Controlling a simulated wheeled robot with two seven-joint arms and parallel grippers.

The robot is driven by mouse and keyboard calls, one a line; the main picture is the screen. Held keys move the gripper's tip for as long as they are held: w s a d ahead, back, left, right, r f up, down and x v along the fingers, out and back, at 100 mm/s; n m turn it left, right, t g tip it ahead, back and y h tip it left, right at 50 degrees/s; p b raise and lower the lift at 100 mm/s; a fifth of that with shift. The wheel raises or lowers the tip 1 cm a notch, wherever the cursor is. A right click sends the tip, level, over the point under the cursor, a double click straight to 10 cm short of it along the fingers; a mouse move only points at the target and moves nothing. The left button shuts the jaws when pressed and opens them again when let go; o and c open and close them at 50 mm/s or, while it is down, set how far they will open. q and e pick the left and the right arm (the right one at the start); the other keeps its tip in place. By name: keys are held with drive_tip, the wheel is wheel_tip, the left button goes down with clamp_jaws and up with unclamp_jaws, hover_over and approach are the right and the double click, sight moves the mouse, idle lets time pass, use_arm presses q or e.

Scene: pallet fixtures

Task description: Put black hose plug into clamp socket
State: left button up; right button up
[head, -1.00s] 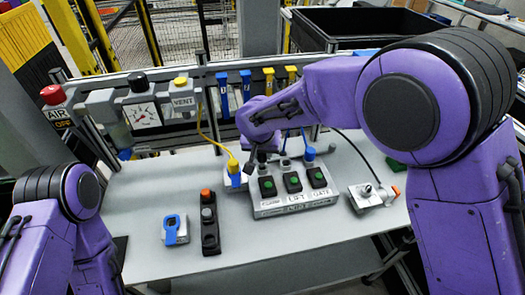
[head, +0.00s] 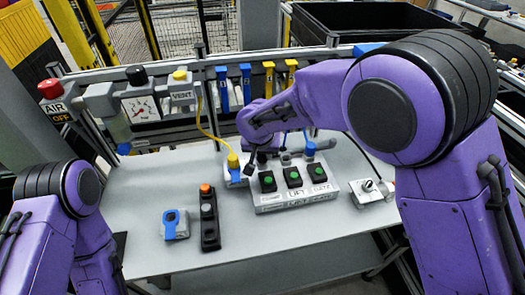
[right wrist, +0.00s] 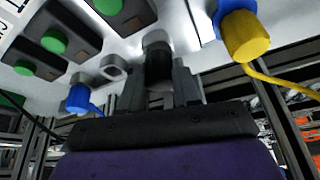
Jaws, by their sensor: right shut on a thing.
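The black hose plug (right wrist: 158,66) is between the fingers of my right gripper (right wrist: 160,82), which is shut on it. Its front end is at the grey clamp socket (right wrist: 156,40), lined up with it in the right wrist view. I cannot tell how deep it sits. In the head view my right gripper (head: 260,150) is behind the clamp switch on the grey control box (head: 298,200), mostly hidden by my forearm. The lift socket beside it (right wrist: 114,70) looks empty. My left gripper is out of view; only my left arm shows.
A blue plug (head: 310,149) stands in the gate socket. A yellow plug (head: 233,161) with a yellow cord is just left of the box. A black button strip (head: 209,220) and a blue-grey fixture (head: 174,224) are at left. The front of the table is clear.

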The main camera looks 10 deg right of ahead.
drive_tip(key=shift+f, duration=0.25)
drive_tip(key=o, duration=1.1)
drive_tip(key=b+v, duration=0.2)
drive_tip(key=v, duration=0.8)
drive_tip(key=shift+r, duration=0.25)
drive_tip(key=shift+s, duration=0.15)
